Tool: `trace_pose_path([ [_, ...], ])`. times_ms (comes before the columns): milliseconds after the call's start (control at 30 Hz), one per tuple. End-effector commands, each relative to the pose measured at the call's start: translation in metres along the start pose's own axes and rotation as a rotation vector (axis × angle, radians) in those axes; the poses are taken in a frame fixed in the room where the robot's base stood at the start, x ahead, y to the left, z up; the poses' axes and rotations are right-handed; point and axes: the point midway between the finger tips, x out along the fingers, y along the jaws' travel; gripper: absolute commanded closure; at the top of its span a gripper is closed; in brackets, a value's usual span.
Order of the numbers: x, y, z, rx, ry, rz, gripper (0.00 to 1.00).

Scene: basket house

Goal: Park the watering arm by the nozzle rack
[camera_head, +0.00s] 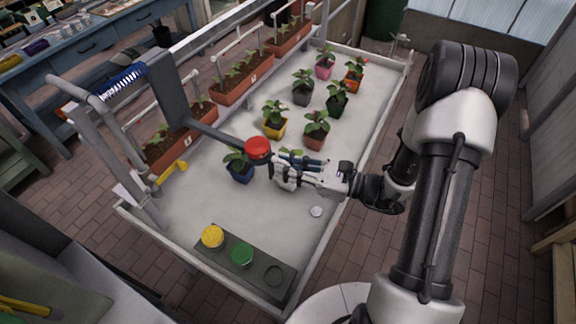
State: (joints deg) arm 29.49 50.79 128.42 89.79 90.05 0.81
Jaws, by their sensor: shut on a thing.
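The watering arm (218,134) is a dark grey bar. It reaches from an upright grey plate on the rail, over the white bench, to a round red head (258,147). My gripper (272,161) is shut at this red end, coming from the right; its exact contact is partly hidden by its fingers. The nozzle rack (222,270) is a dark strip at the bench's front end. It carries a yellow nozzle (212,237), a green nozzle (242,254) and an empty round seat (274,276). The watering arm's red end is apart from the rack, farther back.
A blue pot (240,173) stands close under the red end. Several potted plants stand farther back, including a yellow pot (274,128). Planter troughs (180,145) line the left side. A small white disc (316,211) lies on the bench (200,205), whose surface before the rack is mostly clear.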

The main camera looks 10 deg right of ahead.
Motion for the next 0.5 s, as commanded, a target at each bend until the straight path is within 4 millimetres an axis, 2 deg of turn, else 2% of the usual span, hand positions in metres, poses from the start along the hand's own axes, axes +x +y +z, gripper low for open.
trace_pose_path([
  [67,0.0014,0.0071,-0.0023,0.007,0.003,0.018,1.0],
  [100,0.0014,0.0072,-0.0023,0.008,0.003,0.018,0.83],
  [300,0.0014,0.0068,-0.0023,0.008,0.003,0.017,0.69],
  [500,0.0011,0.0054,-0.0017,0.006,0.002,0.014,0.67],
])
